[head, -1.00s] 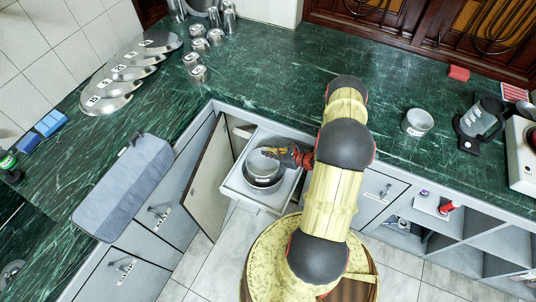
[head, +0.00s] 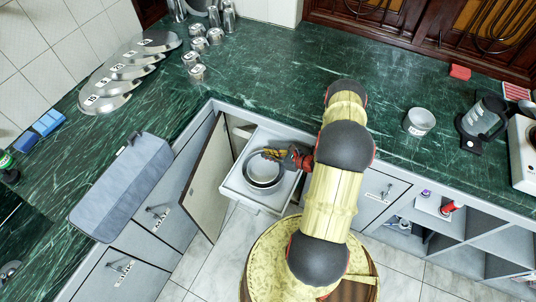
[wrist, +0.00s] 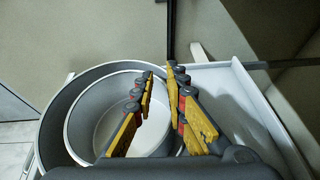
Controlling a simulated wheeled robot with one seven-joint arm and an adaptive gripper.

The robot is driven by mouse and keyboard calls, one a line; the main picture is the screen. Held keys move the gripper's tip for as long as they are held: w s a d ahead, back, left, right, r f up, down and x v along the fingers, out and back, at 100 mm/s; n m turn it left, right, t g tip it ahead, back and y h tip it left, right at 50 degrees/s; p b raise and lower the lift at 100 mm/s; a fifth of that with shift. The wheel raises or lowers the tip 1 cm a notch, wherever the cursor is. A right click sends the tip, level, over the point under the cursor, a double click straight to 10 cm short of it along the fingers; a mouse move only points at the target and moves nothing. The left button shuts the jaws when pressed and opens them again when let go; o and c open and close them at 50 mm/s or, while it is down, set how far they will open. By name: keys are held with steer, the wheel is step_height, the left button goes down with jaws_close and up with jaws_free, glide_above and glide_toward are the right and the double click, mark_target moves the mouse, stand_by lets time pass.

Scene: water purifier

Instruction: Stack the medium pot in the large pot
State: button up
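The large pot (wrist: 52,122) stands in the open white drawer (head: 232,187). The medium pot (wrist: 80,128) sits inside it, with its rim a little off-centre toward my gripper. In the head view the two pots show as nested grey rings (head: 249,168). My gripper (wrist: 160,72) is at the right side of the pots in the wrist view, one finger over the inside of the medium pot and the other outside its rim. The fingers are spread apart with a gap between them. The near part of the rims is hidden behind the fingers and gripper body.
A smaller grey pot (head: 419,122) stands on the green counter (head: 270,75), left of a kettle (head: 482,118). Several lids (head: 120,75) lie at the upper left. An open cabinet door (head: 208,180) stands left of the drawer. The middle of the counter is clear.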

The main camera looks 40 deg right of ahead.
steer(key=o, duration=0.3)
steer(key=r+p+v, duration=0.1)
steer(key=p+v, duration=0.3)
steer(key=v, duration=0.8)
steer(key=shift+r, duration=0.2)
stand_by(0.4)
